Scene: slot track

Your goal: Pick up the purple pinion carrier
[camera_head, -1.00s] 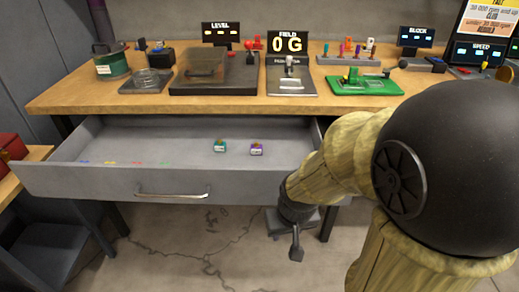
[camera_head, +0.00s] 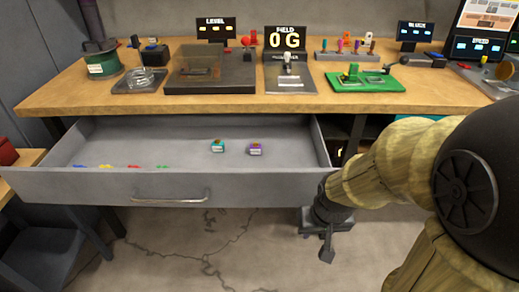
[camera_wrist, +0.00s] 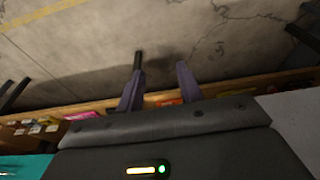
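The purple pinion carrier (camera_head: 255,149) is a small block with a pale label and a brownish top. It sits inside the open grey drawer (camera_head: 120,186), right of a similar teal carrier (camera_head: 217,146). My gripper (camera_head: 326,252) hangs outside the drawer, to the right of its front and low above the floor, well apart from the carrier. In the wrist view, the two dark fingers of my gripper (camera_wrist: 160,65) stand apart with only floor between them. The carrier cannot be made out in the wrist view.
The wooden workbench (camera_head: 230,105) above holds displays, a green fixture (camera_head: 365,80) and a dark tray device (camera_head: 210,75). The drawer's middle is clear around the carriers.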

